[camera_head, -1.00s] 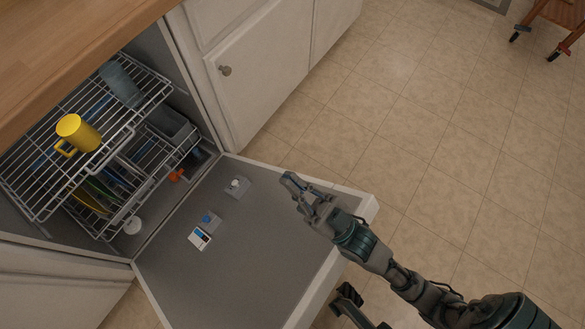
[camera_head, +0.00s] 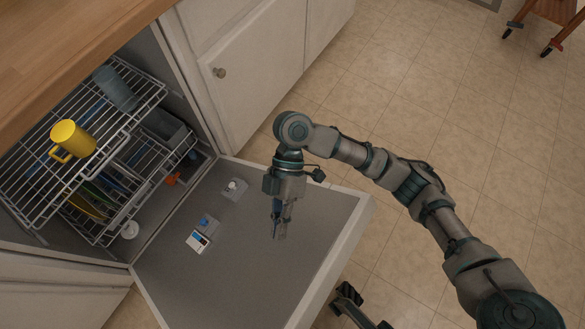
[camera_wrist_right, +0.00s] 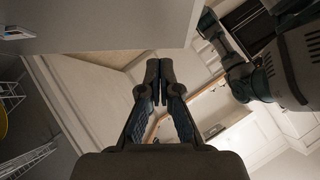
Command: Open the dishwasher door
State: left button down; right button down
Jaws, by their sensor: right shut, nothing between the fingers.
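The dishwasher door (camera_head: 250,285) is folded down and looks nearly flat, its grey inner face up and its white edge toward the floor side. A corner of it shows at the top left of the right wrist view (camera_wrist_right: 120,25). My right gripper (camera_head: 278,236) points down over the door's inner face in the head view. In the right wrist view its fingers (camera_wrist_right: 152,66) are together, with nothing between them. I cannot tell whether it touches the door. My left gripper is not in view.
Inside the dishwasher, wire racks (camera_head: 130,125) hold a yellow mug (camera_head: 74,138) and other dishes. White cabinets (camera_head: 255,75) stand beside it under a wooden countertop (camera_head: 60,45). Tiled floor (camera_head: 430,90) lies open at right, with a wooden cart (camera_head: 555,12) at the far corner.

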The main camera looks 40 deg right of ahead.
aim_at(293, 292)
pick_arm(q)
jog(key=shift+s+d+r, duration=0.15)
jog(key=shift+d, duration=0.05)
pick_arm(e)
jog(key=shift+n+g+h, duration=0.5)
jog(key=shift+g, duration=0.2)
jog(key=x, duration=0.3)
jog(key=s+x, duration=0.1)
jog(key=x, duration=0.2)
jog(key=r+x, duration=0.1)
jog(key=x, duration=0.2)
jog(key=shift+s+d, duration=0.25)
jog(key=s+f, duration=0.2)
jog(key=f, duration=0.1)
jog(key=shift+d, duration=0.15)
jog(key=shift+s+d+f, duration=0.1)
jog(key=shift+s+f, duration=0.1)
jog(key=shift+f, duration=0.1)
